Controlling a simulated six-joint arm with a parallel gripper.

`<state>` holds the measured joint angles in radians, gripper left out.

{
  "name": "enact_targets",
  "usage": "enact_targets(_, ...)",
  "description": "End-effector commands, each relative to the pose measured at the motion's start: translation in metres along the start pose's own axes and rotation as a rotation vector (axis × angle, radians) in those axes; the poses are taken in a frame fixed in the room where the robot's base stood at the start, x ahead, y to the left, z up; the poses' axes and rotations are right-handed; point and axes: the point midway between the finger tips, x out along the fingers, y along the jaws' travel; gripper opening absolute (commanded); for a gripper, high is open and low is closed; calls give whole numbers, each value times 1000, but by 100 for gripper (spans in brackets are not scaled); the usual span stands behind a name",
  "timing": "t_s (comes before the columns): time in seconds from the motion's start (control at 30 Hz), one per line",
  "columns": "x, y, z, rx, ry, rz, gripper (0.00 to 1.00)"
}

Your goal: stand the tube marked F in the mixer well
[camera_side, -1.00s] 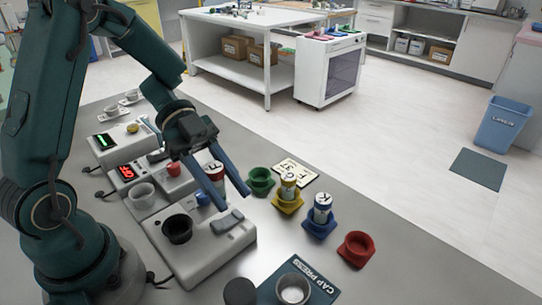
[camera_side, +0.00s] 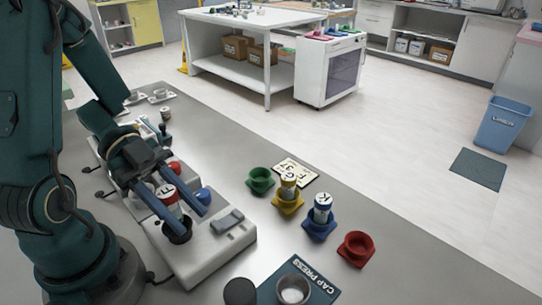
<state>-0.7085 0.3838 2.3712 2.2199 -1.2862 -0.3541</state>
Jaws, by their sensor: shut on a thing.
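My gripper (camera_side: 190,219) is shut on a tube with a red band (camera_side: 166,192) and a white label with a dark letter, which I take as F. The tube stands nearly upright between the fingers. Its lower end is at the mouth of the black round well (camera_side: 178,233) on the pale machine (camera_side: 215,254), which I take as the mixer. The fingers partly hide the tube and the well, so I cannot tell how deep the tube sits or whether it touches the bottom.
To the right are an empty green holder (camera_side: 260,180), a yellow holder (camera_side: 287,205) and blue holder (camera_side: 319,229) with tubes, and an empty red holder (camera_side: 355,249). A cap press (camera_side: 312,283) is in front.

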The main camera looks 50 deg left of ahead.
Motion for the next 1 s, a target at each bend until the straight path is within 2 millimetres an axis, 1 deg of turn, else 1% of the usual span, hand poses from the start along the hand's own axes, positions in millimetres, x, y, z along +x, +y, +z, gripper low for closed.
enact_targets(0.1,5,0,8,-4,2,1,0)
enact_targets(0.3,9,0,16,-2,0,1,0)
enact_targets(1.0,10,0,16,0,-2,1,0)
